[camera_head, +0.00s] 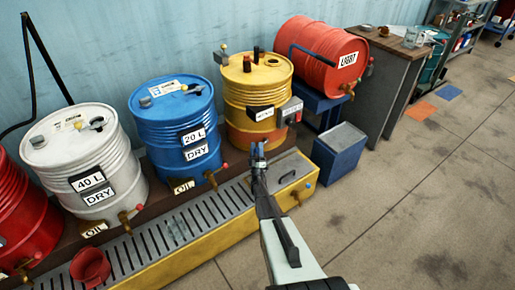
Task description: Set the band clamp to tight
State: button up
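My gripper (258,151) is low in front of the yellow drum (253,75), over the yellow-edged drip grating. Its fingers are small and dark, so I cannot tell whether they are apart. I cannot surely pick out the band clamp. A dark blue bar (314,56) runs across the red drum (326,45), which lies on its side on a blue stand. The yellow drum has an orange band low on its side (240,134) and a grey box with a red button (291,110) at its right. My gripper appears apart from these fittings.
Blue (165,120) and white (70,150) drums with taps stand along the grating (184,220), left of my gripper. A blue bin (340,152) and a workbench (385,70) stand right.

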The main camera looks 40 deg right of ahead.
jog(key=shift+r, duration=0.1)
dwell(0.3)
jog(key=shift+s, duration=0.1)
jog(key=v, duration=0.7)
jog(key=shift+a, duration=0.15)
dwell(0.4)
